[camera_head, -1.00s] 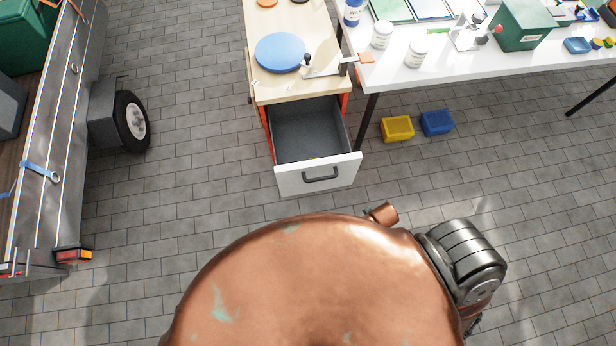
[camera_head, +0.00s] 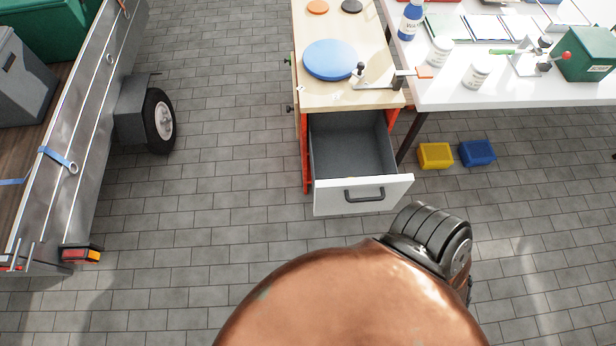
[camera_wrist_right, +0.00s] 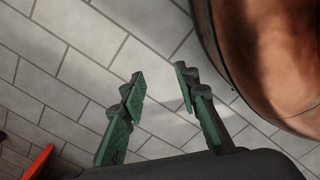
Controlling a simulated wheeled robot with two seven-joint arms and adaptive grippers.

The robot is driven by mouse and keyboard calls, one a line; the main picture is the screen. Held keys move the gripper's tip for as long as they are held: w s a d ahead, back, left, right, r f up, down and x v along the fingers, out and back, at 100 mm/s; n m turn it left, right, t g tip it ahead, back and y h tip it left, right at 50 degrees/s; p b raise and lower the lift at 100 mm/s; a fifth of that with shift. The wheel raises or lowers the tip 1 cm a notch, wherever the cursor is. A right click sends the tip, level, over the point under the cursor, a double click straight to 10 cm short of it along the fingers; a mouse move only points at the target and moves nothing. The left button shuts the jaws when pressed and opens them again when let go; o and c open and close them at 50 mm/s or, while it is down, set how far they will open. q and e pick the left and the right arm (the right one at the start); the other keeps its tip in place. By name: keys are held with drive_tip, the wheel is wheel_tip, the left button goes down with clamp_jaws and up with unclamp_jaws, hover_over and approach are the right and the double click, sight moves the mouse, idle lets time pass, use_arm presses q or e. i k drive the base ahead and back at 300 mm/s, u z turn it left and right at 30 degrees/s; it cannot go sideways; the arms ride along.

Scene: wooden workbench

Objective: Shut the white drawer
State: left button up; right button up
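The white drawer (camera_head: 336,198) is pulled out from the workbench, with its dark grey inside (camera_head: 350,150) showing and looking empty. A dark handle (camera_head: 365,194) sits on its white front. My right gripper (camera_wrist_right: 158,88) shows in the right wrist view, its two green-padded fingers apart with nothing between them and grey floor tiles behind. No drawer shows in that view, so the gripper is clear of it. In the head view neither gripper can be seen; my copper-coloured body covers the bottom middle.
The wooden workbench top (camera_head: 310,88) carries a blue disc (camera_head: 330,60). A white table (camera_head: 445,92) stands to the right, with a yellow bin (camera_head: 435,156) and a blue bin (camera_head: 478,153) on the floor below. A trailer (camera_head: 90,140) stands at left. Tiled floor before the drawer is free.

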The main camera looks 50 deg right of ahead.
sight(343, 145)
drive_tip(key=u, duration=0.6)
drive_tip(key=k, duration=0.9)
drive_tip(key=z, duration=1.7)
drive_tip(key=k, duration=1.25)
drive_tip(key=z, duration=0.15)
drive_tip(key=i, duration=0.8)
drive_tip(key=u, duration=0.25)
